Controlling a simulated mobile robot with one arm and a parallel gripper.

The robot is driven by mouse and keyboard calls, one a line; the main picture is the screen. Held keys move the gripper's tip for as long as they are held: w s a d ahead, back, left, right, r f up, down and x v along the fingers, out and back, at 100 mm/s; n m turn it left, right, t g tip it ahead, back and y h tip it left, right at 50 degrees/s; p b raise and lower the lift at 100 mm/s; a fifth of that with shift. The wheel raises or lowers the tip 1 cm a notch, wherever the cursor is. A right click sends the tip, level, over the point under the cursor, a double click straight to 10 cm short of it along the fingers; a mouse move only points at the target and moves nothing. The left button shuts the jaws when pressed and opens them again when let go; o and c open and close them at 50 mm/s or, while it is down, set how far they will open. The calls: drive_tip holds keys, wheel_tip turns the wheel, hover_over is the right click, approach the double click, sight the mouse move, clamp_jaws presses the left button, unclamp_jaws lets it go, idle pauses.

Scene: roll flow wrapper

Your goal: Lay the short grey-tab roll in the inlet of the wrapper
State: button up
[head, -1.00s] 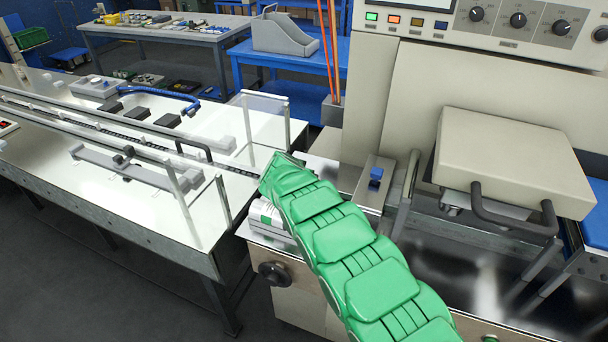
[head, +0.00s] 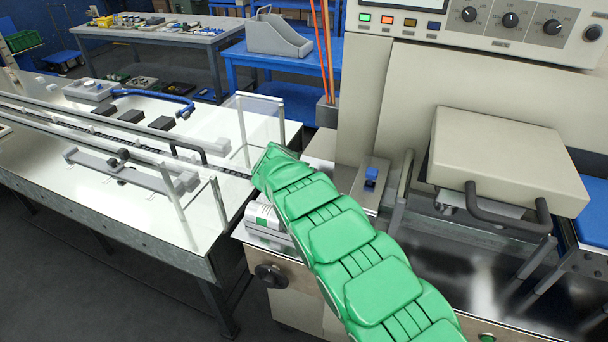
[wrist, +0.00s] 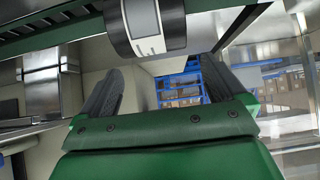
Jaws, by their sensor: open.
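In the wrist view, a roll (wrist: 155,28) with a white printed label between dark bands lies at the top, past my fingertips. Its tab colour cannot be told. My gripper (wrist: 161,67) is open, its two dark fingers apart with nothing between them. In the head view, my green arm reaches to the left side of the wrapper (head: 408,120) and hides the gripper. A whitish piece with a green mark (head: 266,214) shows beside my arm at the wrapper's left end; what it is cannot be told. The inlet cannot be made out clearly.
A long conveyor table (head: 150,205) with rails and clear guard panels stands left of the wrapper. A blue knob (head: 371,174) and a hinged cover with a dark handle (head: 508,210) are to the right of my arm. Dark floor is free at the lower left.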

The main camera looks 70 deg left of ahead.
drive_tip(key=shift+d+r, duration=0.7)
drive_tip(key=shift+d, duration=0.05)
drive_tip(key=shift+s+d+r, duration=0.2)
drive_tip(key=shift+d+r, duration=0.1)
drive_tip(key=shift+r, duration=0.3)
drive_tip(key=shift+d+r, duration=0.4)
drive_tip(key=shift+d, duration=0.05)
drive_tip(key=shift+s+d+r, duration=0.2)
drive_tip(key=shift+d+r, duration=0.15)
drive_tip(key=shift+r, duration=0.15)
drive_tip(key=shift+s+d+r, duration=0.15)
drive_tip(key=shift+d+r, duration=0.2)
drive_tip(key=shift+r, duration=0.15)
drive_tip(key=s+d+r, duration=0.2)
drive_tip(key=d+r, duration=0.2)
drive_tip(key=d, duration=0.4)
drive_tip(key=shift+s+d, duration=0.3)
drive_tip(key=shift+d, duration=0.1)
